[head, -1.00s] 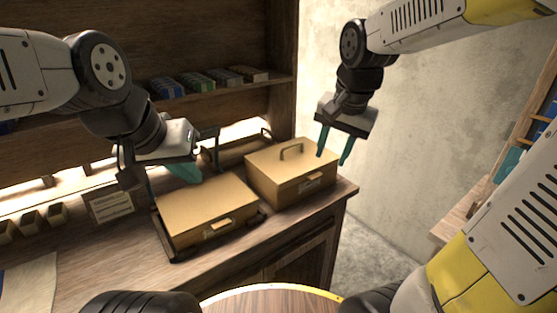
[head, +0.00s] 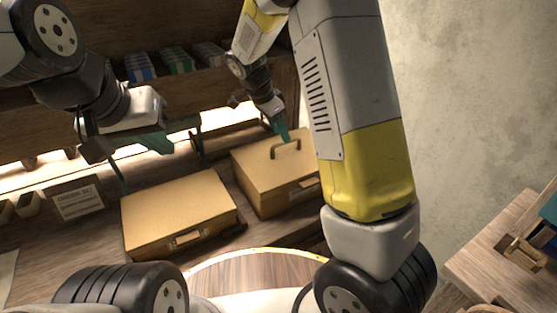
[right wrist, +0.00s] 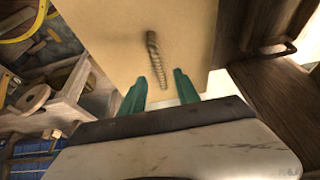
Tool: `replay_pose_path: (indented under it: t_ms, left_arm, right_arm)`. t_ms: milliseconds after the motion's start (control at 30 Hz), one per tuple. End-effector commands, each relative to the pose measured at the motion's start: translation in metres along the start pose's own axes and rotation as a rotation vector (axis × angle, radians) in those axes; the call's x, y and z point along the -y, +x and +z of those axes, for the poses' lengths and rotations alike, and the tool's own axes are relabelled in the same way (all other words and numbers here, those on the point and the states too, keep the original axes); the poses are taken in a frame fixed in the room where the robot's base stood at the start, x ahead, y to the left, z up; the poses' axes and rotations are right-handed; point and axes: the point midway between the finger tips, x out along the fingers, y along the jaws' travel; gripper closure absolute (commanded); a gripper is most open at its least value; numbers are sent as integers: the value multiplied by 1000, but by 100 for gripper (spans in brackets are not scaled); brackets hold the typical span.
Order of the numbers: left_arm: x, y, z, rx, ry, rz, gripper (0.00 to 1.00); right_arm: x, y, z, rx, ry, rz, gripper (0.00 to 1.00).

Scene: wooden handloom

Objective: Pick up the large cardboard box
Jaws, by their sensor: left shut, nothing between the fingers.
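The taller tan cardboard box (head: 262,180), with a handle (head: 287,146) on its lid, stands on the wooden bench in the head view. My right gripper (head: 283,134) is at its handle, above the lid. In the right wrist view, the two teal fingers of my right gripper (right wrist: 160,92) are apart, over the box lid (right wrist: 110,40), with the ribbed handle (right wrist: 155,58) running between them. Contact cannot be told. My left gripper (head: 158,146) is shut and empty above the back of a flatter tan box (head: 180,212).
The flatter box stands beside the taller one on the left. A paper label card (head: 77,199) stands left of it. A shelf with several small coloured packs (head: 178,62) is behind. My right arm covers part of the taller box's right side.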

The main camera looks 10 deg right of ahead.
Motion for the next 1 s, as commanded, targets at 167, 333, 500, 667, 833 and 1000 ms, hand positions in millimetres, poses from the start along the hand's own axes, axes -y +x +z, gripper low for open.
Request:
replay_pose_path:
  t_ms: [167,333,500,667,833,1000]
  left_arm:
    - [0,0,0,0,0,0,100]
    - [0,0,0,0,0,0,100]
    - [0,0,0,0,0,0,100]
    - [0,0,0,0,0,0,100]
    - [0,0,0,0,0,0,100]
    - [0,0,0,0,0,0,100]
  right_arm:
    - [-1,26,-2,0,-1,3,62]
    - [0,48,-2,1,-1,1,62]
    - [0,52,-2,1,-2,-1,62]
    - [0,52,-2,1,-1,-2,68]
    - [0,52,-2,1,-1,-1,100]
    - [0,52,-2,1,-1,-2,100]
